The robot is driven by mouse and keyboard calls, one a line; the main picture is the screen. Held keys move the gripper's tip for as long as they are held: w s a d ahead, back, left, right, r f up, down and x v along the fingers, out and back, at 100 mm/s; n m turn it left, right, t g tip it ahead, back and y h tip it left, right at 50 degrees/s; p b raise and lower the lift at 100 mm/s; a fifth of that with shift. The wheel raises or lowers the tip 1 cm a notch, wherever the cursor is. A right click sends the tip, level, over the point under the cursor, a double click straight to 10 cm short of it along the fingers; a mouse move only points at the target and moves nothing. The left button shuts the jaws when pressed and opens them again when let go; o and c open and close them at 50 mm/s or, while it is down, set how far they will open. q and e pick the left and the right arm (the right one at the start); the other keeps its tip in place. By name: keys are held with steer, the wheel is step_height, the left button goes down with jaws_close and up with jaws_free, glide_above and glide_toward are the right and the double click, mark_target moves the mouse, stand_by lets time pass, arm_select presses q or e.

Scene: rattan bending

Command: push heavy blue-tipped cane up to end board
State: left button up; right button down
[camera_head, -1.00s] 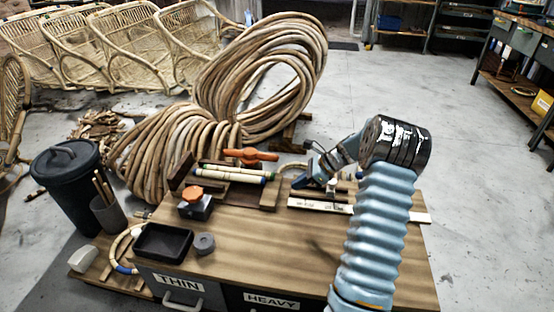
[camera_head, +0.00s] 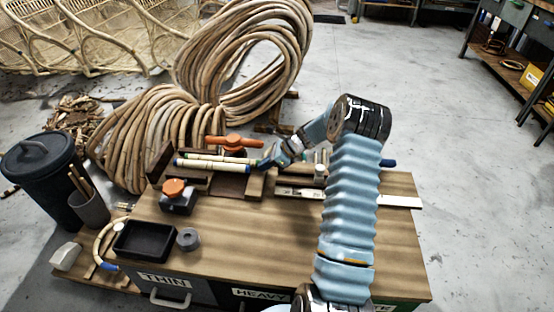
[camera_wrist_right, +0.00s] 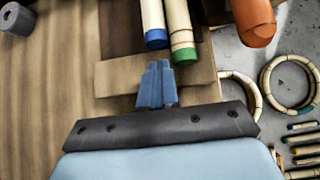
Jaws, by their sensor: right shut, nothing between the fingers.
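Two pale canes lie side by side across the bench jig. The nearer blue-tipped cane (camera_head: 212,164) shows its blue end in the wrist view (camera_wrist_right: 155,30); the green-tipped cane (camera_wrist_right: 181,35) lies beside it and its green end reaches slightly closer to my gripper. My right gripper (camera_head: 267,160) is just right of the cane ends. Its fingers (camera_wrist_right: 155,85) are shut and empty, a small gap short of the ends in the wrist view. A dark upright board (camera_head: 158,163), apparently the end board, stands at the canes' left end. My left gripper is out of view.
An orange-handled clamp (camera_head: 232,142) is just behind the canes. An orange-knobbed block (camera_head: 177,196), black tray (camera_head: 145,240) and grey roll (camera_head: 188,239) are in front. A white ruler strip (camera_head: 300,193) lies to the right. The front bench top (camera_head: 260,230) is clear.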

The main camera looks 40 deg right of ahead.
mark_target(242, 166)
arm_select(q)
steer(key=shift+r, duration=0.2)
arm_select(e)
steer(key=shift+w+a, duration=0.8)
steer(key=shift+w, duration=0.15)
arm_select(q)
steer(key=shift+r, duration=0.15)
arm_select(e)
steer(key=shift+w+a, duration=1.2)
steer(key=shift+w, duration=0.25)
steer(key=shift+r, duration=0.1)
steer(key=s+d, duration=0.3)
steer(key=shift+s+d+r, duration=0.15)
steer(key=shift+s+r, duration=0.15)
steer(key=shift+s, duration=0.1)
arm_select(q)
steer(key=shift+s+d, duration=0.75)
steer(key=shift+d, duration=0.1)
arm_select(e)
steer(key=v, duration=0.9)
